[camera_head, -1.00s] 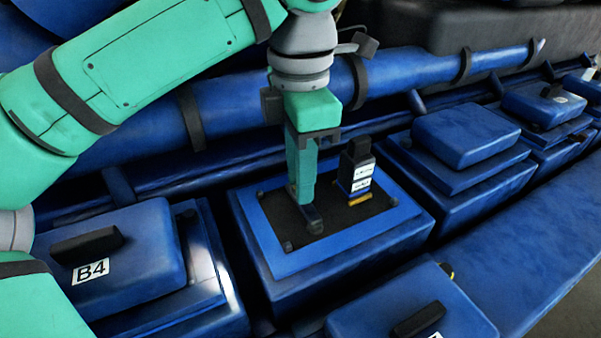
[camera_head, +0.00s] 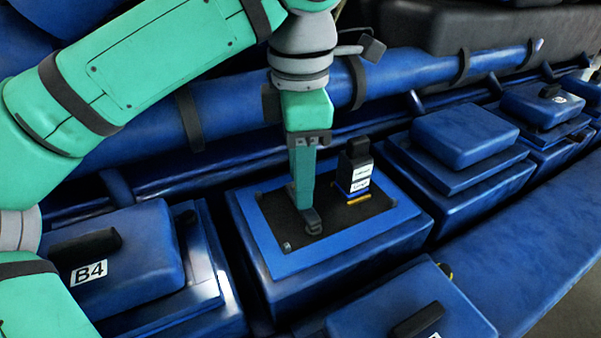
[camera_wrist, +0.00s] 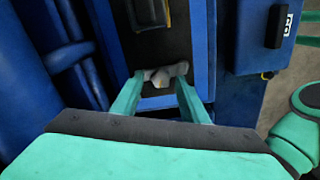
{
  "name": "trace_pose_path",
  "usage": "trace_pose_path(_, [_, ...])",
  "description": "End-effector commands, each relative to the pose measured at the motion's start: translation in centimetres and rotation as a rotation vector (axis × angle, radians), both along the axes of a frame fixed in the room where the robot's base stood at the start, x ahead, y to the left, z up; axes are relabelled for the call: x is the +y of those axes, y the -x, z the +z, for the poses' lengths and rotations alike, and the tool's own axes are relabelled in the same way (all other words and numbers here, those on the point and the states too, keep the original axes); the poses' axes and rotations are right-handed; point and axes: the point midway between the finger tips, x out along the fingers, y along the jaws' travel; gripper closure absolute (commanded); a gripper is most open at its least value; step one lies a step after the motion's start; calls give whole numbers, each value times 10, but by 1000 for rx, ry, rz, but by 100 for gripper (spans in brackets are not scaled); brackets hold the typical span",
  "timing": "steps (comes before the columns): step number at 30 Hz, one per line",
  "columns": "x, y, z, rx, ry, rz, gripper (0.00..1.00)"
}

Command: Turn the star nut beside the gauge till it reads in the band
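The star nut (camera_wrist: 160,77) is a small pale grey lobed piece on the black plate. My gripper (camera_wrist: 160,74) points down over it, with one teal finger on each side; the dark fingertips appear to touch its lobes. In the head view my gripper (camera_head: 312,218) stands at the plate's front-left part and hides most of the nut. The gauge (camera_head: 356,158) is a black upright block with white labels, just right of my gripper. It also shows at the top of the wrist view (camera_wrist: 150,12). Its reading cannot be made out.
The black plate (camera_head: 335,215) lies on a blue box top (camera_head: 285,262). A small yellow strip (camera_head: 360,199) lies before the gauge. A blue cover marked B4 (camera_head: 150,250) is at left, other blue covers (camera_head: 465,136) at right. A long blue pipe (camera_head: 420,75) runs behind.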

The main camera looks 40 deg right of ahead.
Motion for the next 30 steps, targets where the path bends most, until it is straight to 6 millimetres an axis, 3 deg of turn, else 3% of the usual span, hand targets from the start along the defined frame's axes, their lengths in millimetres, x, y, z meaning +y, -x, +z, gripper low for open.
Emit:
trace_pose_path(8, [2,0,0,1,-3,3,58])
trace_pose_path(13, [2,-1,10,-1,-4,3,58])
trace_pose_path(24, [0,0,78,-2,-3,2,58])
trace_pose_path(30, [0,1,100,-1,-3,-1,58])
